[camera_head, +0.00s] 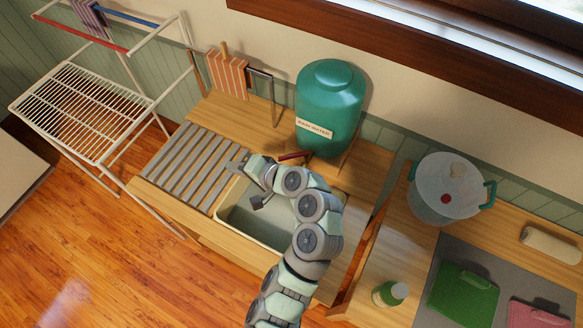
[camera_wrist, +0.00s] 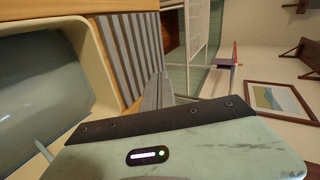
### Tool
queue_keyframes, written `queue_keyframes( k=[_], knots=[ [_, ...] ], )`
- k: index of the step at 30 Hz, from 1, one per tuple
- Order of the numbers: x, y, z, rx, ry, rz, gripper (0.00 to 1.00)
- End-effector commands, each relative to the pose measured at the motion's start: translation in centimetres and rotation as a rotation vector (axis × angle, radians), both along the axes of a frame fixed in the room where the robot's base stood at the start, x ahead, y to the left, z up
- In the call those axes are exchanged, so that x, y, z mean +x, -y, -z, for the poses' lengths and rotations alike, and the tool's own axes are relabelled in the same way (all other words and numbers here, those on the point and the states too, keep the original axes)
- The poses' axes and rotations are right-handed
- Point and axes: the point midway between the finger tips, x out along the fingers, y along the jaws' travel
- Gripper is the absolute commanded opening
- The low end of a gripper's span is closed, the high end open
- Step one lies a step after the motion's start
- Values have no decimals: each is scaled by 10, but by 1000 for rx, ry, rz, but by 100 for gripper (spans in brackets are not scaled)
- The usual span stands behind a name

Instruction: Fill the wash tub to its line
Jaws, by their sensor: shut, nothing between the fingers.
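The wash tub (camera_head: 236,222) is a cream-rimmed basin set into the wooden bench; my arm covers its right part. Its grey-green inside also shows at the left of the wrist view (camera_wrist: 38,85). I make out no fill line and cannot tell the water level. A green tank (camera_head: 330,92) labelled "RAIN WATER" stands behind the tub. A red lever (camera_head: 293,156) shows below the tank, close behind my arm; the spout is not clear. My gripper (camera_head: 238,162) is shut and empty, over the tub's back-left corner beside the slatted rack, left of the lever.
A grey slatted draining rack (camera_head: 187,165) lies left of the tub. A striped cloth (camera_head: 228,76) hangs behind it. A white drying rack (camera_head: 84,110) stands at left.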

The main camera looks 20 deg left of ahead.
Motion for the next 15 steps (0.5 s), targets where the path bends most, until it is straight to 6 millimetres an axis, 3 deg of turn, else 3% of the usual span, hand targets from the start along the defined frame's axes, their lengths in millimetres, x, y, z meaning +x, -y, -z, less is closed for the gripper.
queue_keyframes(
  k=[5, 7, 15],
  knots=[
    [-12, 50, -47, 203, 206, 142, 0],
    [-13, 77, -53, 251, 243, 238, 0],
    [-16, 183, -5, 320, 108, 677, 0]
  ],
)
